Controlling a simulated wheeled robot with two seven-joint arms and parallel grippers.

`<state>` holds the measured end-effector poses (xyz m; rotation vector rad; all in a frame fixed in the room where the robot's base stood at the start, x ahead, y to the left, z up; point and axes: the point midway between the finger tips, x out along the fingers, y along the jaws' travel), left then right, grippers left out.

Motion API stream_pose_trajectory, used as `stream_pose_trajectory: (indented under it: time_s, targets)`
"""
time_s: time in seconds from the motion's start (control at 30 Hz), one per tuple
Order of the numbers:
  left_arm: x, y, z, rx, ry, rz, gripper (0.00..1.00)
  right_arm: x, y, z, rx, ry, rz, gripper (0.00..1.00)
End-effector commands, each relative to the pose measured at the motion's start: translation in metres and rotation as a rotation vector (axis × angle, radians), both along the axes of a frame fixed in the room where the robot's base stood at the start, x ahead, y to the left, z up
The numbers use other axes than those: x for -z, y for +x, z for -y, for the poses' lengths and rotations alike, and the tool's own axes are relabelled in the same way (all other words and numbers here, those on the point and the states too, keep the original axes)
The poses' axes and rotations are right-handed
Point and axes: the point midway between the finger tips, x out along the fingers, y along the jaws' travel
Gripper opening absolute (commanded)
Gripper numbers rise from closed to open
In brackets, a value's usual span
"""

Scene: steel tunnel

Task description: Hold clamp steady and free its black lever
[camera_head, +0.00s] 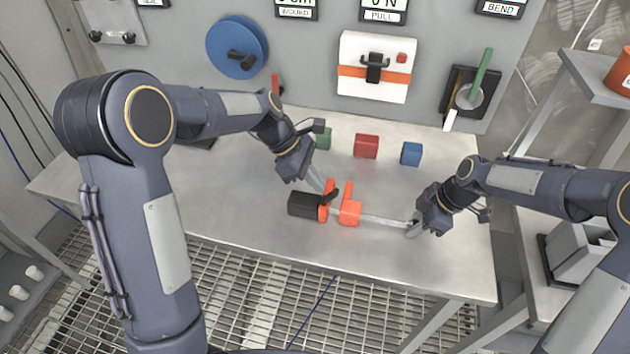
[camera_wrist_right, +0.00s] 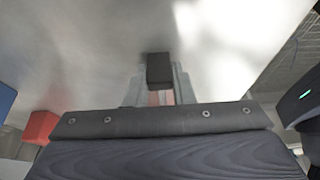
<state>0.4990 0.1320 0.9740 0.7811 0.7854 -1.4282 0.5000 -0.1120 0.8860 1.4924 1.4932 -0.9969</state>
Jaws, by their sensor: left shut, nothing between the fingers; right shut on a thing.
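The clamp lies on the steel table, with a black handle (camera_head: 304,205), orange jaws (camera_head: 349,213) and a grey bar (camera_head: 385,221) running right. Its small black lever (camera_head: 330,196) shows by the left orange jaw. My right gripper (camera_head: 413,228) is shut on the bar's right end. In the right wrist view, a black block (camera_wrist_right: 160,70), likely the clamp's handle, and some red show beyond the fingers. My left gripper (camera_head: 320,184) is shut and empty, its tips pointing down close to the lever; I cannot tell whether they touch it.
Green (camera_head: 322,139), red (camera_head: 366,146) and blue (camera_head: 411,153) blocks stand behind the clamp on the table (camera_head: 250,225). A wall panel behind carries a blue wheel (camera_head: 237,47), a white latch box (camera_head: 374,68) and a green-handled lever (camera_head: 479,75). The front table edge is clear.

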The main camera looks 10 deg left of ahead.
Motion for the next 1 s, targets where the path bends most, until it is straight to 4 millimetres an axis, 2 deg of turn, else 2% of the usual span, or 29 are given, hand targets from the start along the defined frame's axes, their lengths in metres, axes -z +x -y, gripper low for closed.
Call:
stream_pose_trajectory:
  time_s: [0.23, 0.67, 0.77, 1.0]
  targets:
    - [-0.012, 0.0, 0.0, 0.0, -0.001, 0.002, 0.0, 0.0, 0.0, 0.0, 0.0, -0.001, 0.001, 0.0]
    - [-0.018, 0.0, -0.001, 0.0, -0.001, 0.001, 0.0, 0.0, 0.0, 0.001, 0.0, -0.001, 0.001, 0.0]
    - [-0.031, 0.001, -0.003, 0.0, -0.002, 0.005, 0.0, 0.0, 0.0, 0.001, 0.0, -0.001, 0.001, 0.0]
    - [-0.077, 0.001, -0.011, -0.001, -0.002, 0.007, 0.0, 0.0, 0.0, 0.001, 0.001, -0.002, 0.001, 0.0]
